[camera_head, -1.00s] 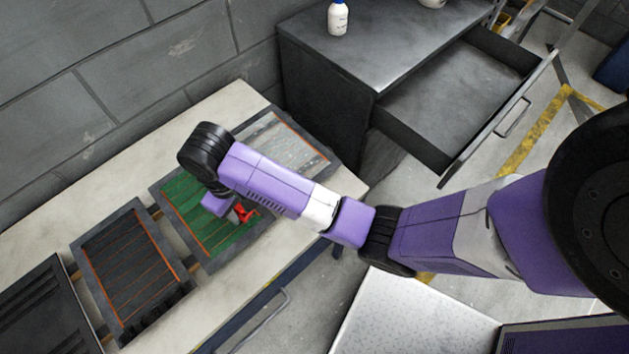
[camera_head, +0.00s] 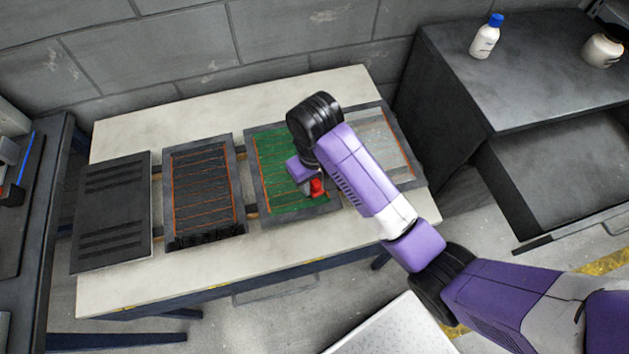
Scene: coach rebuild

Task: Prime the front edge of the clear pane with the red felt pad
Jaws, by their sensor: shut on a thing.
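The clear pane (camera_head: 385,143) lies in a dark frame at the right end of the pale workbench (camera_head: 205,284). My forearm covers its left part. My gripper (camera_head: 313,188) points down over the green pane (camera_head: 282,190), the frame just left of the clear one. It is shut on a red thing (camera_head: 318,188), which looks like the red felt pad. The pad is small here and partly hidden by my gripper. I cannot tell whether it touches the green pane.
A dark pane (camera_head: 203,187) and a black slotted panel (camera_head: 113,210) lie further left on the bench. At right, a dark cabinet (camera_head: 540,70) with an open drawer (camera_head: 560,170) carries a white bottle with a blue cap (camera_head: 486,37) and a pale jar (camera_head: 603,47). The bench's front strip is clear.

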